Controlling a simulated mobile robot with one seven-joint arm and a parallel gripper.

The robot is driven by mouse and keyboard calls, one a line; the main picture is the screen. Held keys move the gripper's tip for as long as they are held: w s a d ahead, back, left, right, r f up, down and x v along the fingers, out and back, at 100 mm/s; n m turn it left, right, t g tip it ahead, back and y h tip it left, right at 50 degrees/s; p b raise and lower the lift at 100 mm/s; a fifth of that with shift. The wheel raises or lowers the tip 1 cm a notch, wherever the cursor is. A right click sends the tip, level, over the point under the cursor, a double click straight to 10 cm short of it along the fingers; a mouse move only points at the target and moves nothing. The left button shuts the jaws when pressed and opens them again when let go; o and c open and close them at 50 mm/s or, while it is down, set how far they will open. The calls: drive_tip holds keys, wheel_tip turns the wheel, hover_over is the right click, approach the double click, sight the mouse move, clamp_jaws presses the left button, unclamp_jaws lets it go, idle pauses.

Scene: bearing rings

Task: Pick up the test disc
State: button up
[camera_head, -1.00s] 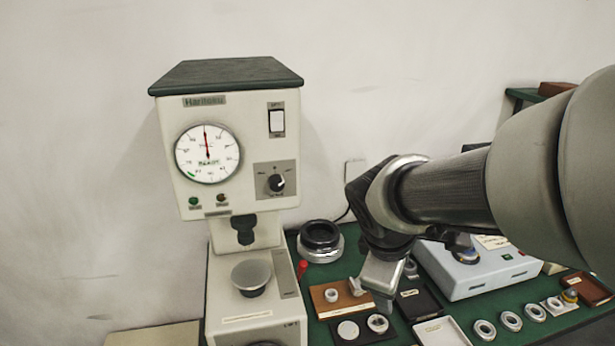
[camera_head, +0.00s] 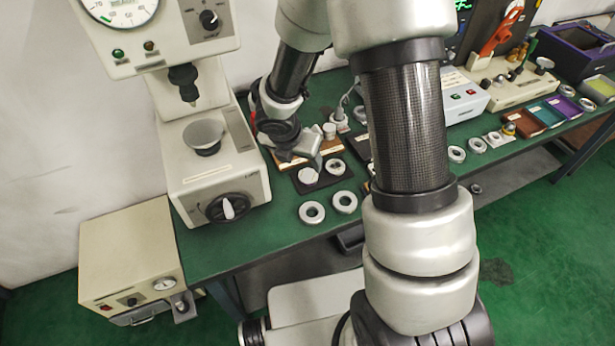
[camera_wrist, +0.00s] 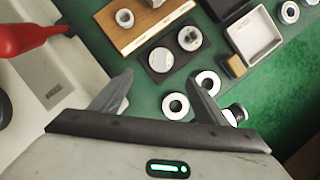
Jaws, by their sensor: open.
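The test disc appears to be the plain light grey disc (camera_wrist: 161,60) on a small black pad (camera_wrist: 176,74) in the wrist view, beside a ring-shaped part (camera_wrist: 190,39). In the head view the disc (camera_head: 308,175) lies on the pad just below my gripper's fingers. My gripper (camera_wrist: 159,80) is open and empty, pointing down above the bench. In the wrist view the disc shows between and beyond the two fingertips, apart from both. The exact height of the fingers over the disc is hard to tell.
Two loose rings (camera_head: 312,212) lie in front of the pad. A wooden block (camera_wrist: 140,20) with small parts is behind it. The tester (camera_head: 210,150) stands close on the left. A red-handled tool (camera_wrist: 30,38) and a white tray (camera_wrist: 253,36) flank the area.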

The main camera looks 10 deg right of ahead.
sight(308, 176)
drive_tip(key=b+x, duration=0.2)
drive_tip(key=x, duration=0.9)
drive_tip(key=shift+d+f+b, duration=0.2)
drive_tip(key=shift+f+b, duration=0.05)
drive_tip(key=shift+b, duration=0.15)
drive_tip(key=shift+w, duration=0.1)
drive_tip(key=c, duration=1.5)
drive_tip(key=s+d+r+m+g+h+p, duration=0.1)
drive_tip(key=d+r+m+g+h+p, duration=0.3)
drive_tip(key=r+m, duration=0.65)
drive_tip(key=s+a+r+m+g+y, duration=0.1)
drive_tip(key=s+r+m+y, duration=0.1)
drive_tip(key=m, duration=0.4)
drive_tip(key=s+a+r+m+g+y+p, duration=0.1)
drive_tip(key=s+r+m+g+y, duration=0.1)
drive_tip(key=m, duration=0.4)
drive_tip(key=s+a+r+m+g+y+p, duration=0.1)
drive_tip(key=s+r+m+y, duration=0.1)
drive_tip(key=m, duration=0.4)
drive_tip(key=shift+s+a+r+m+y, duration=0.1)
drive_tip(key=shift+s+r+m+y, duration=0.1)
drive_tip(key=shift+r, duration=0.25)
drive_tip(key=shift+s+a+r+m+y, duration=0.15)
drive_tip(key=shift+s+r, duration=0.1)
drive_tip(key=shift+r, duration=0.15)
